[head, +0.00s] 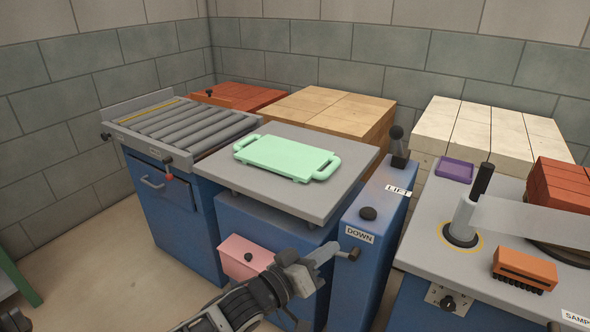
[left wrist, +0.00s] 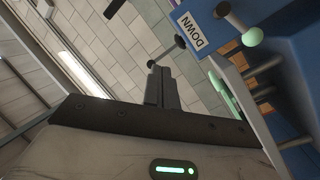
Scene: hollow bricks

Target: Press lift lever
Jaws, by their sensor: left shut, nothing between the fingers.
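The lift lever (head: 397,140), a dark upright lever with a rounded knob, stands at the back of the blue control column (head: 375,220) in the head view. A white LIFT label (head: 398,190) is in front of it. My left gripper (head: 332,252) is shut and empty, low beside the column's near left side, below and in front of the lift lever. Its fingers (left wrist: 160,88) are together in the left wrist view. My right gripper is not visible.
A grey lift table (head: 235,183) carrying a mint-green tray (head: 286,157) stands left of the column. A small handle (head: 353,254) juts out near my left fingertips. A workbench (head: 425,255) with a post and an orange brush (head: 524,270) stands right.

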